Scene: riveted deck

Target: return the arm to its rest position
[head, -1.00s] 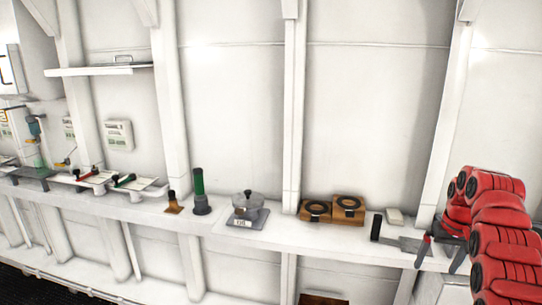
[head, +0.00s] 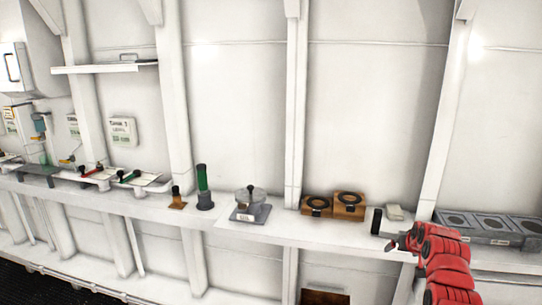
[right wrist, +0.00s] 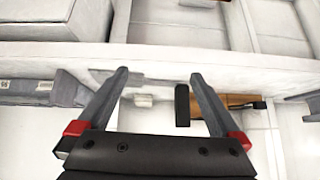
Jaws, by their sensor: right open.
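My right arm, red, comes in at the lower right of the head view. Its gripper (head: 391,243) is in front of the shelf's front edge, below a black upright cylinder (head: 376,221). The right wrist view shows the gripper (right wrist: 158,78) open, its two grey fingers spread with nothing held between them. The black cylinder also shows in the right wrist view (right wrist: 182,105), beyond the gripper near the right finger. My left gripper is not in view.
A long white shelf (head: 275,233) runs along the wall. On it stand a grey rack (head: 487,228), a small white block (head: 395,212), wooden boxes (head: 348,206), a grey scale with a pot (head: 250,205) and a green tube (head: 202,180).

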